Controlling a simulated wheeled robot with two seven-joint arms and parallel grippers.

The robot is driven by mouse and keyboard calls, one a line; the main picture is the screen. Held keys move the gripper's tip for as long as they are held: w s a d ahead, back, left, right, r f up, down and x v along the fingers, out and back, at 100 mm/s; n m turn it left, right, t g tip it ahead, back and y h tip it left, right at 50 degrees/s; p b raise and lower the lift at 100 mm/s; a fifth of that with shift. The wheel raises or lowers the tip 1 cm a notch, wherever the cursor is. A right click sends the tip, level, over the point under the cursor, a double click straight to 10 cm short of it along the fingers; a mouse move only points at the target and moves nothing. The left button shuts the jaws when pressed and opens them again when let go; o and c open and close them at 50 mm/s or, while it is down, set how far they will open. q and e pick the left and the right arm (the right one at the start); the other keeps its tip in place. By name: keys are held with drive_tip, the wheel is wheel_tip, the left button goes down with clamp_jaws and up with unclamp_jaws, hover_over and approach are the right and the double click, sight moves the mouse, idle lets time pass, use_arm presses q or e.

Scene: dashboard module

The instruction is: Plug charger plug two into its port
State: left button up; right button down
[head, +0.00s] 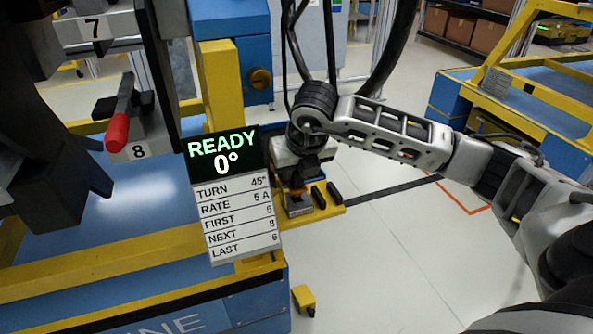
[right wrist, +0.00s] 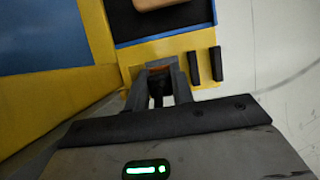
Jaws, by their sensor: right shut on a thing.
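My right gripper (head: 297,187) is low at a yellow ledge (head: 325,213) beside the display, partly hidden by my wrist. In the right wrist view its fingers (right wrist: 158,82) are shut on a small orange-brown piece (right wrist: 158,69) at the ledge. Most of that piece is hidden between the fingers, and I cannot tell whether it is charger plug two or whether it is seated in anything. Two black upright blocks (right wrist: 206,65) stand side by side just right of the fingers. No port is clearly recognisable.
A display (head: 226,165) reading READY 0° and a list panel (head: 237,220) stand left of the gripper. A fixture with a red-handled clamp (head: 117,130) is further left. A dark tray (right wrist: 130,25) lies beyond the fingers. Open floor lies to the right.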

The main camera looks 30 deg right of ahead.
sight(296, 185)
idle(0.6)
drive_tip(key=shift+f+b, duration=0.25)
drive_tip(key=shift+b, duration=0.15)
drive_tip(key=shift+s+f+b, duration=0.1)
drive_tip(key=shift+f+b, duration=0.55)
drive_tip(key=shift+b, duration=0.05)
drive_tip(key=shift+r, duration=0.3)
idle(1.6)
drive_tip(key=shift+f+b, duration=1.2)
drive_tip(key=shift+f, duration=0.05)
drive_tip(key=c, duration=1.1)
unclamp_jaws()
